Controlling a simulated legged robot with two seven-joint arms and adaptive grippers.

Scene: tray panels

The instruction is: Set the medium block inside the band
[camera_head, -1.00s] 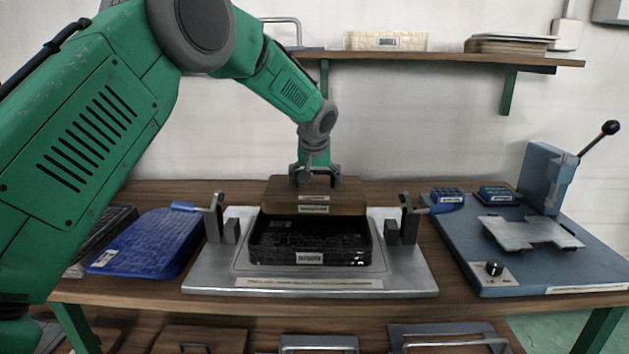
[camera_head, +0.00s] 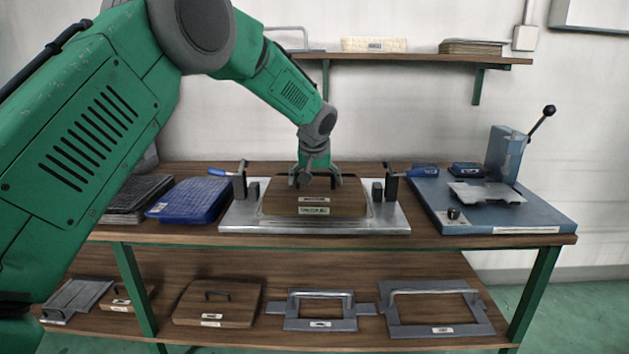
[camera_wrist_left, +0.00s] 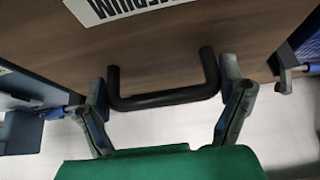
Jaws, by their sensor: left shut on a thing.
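The medium block (camera_head: 315,197) is a brown wooden slab with a black bar handle (camera_wrist_left: 165,100) and white labels. In the left wrist view its label reads MEDIUM (camera_wrist_left: 130,8). My left gripper (camera_head: 315,180) is shut on the handle from above and holds the block level. In the head view the block hangs in front of the middle of the grey fixture plate (camera_head: 240,217). It hides the plate's centre and the black tray there, so its height above the plate cannot be told. No band is clearly visible; I cannot tell if it is behind the block. My right gripper is out of view.
Upright clamps with blue handles (camera_head: 240,182) (camera_head: 391,183) flank the block. A blue tray (camera_head: 190,200) and dark trays (camera_head: 138,195) lie left. A blue press (camera_head: 505,155) stands right. Below are a wooden block (camera_head: 217,303) and metal frames (camera_head: 320,310) (camera_head: 440,312).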

